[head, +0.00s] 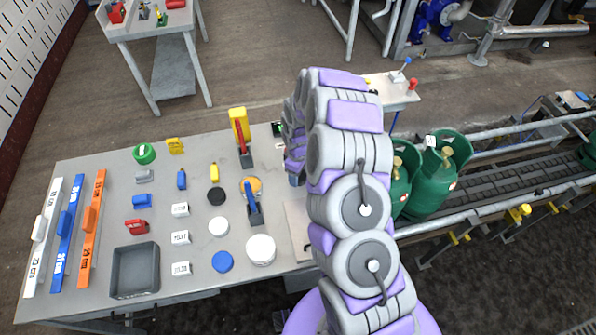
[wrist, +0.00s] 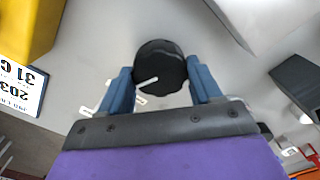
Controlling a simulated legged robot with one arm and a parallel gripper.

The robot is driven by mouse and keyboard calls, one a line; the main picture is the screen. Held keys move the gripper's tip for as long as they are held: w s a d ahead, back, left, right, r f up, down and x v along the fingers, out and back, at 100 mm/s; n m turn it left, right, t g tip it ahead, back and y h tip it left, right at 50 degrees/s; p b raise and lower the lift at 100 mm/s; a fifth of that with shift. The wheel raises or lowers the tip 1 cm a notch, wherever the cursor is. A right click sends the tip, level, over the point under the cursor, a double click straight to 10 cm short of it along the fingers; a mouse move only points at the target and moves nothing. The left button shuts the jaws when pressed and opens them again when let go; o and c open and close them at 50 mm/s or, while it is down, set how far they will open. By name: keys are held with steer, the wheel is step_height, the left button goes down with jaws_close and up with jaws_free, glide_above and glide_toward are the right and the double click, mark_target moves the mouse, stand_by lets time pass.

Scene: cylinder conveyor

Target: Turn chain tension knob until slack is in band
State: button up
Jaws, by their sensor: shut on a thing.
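In the wrist view a round black knob (wrist: 160,68) with a white pointer line sits between the two blue fingers of my gripper (wrist: 161,78). The fingers are shut on its sides. A pale curved mark shows beside the knob, partly hidden by the gripper. In the head view my purple and grey arm reaches over the right part of the grey table (head: 100,170) and hides the knob and the fingertips. The chain and any slack band cannot be made out.
Green gas cylinders (head: 437,180) stand on the conveyor (head: 520,170) at right. Scales, a grey tray (head: 135,270) and small parts cover the table.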

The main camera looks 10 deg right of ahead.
steer(key=shift+n, duration=2.3)
steer(key=shift+w, duration=0.1)
steer(key=o, duration=1.1)
steer(key=shift+c, duration=0.2)
step_height(320, 180, up, 17)
steer(key=p, duration=0.2)
steer(key=shift+r, duration=0.15)
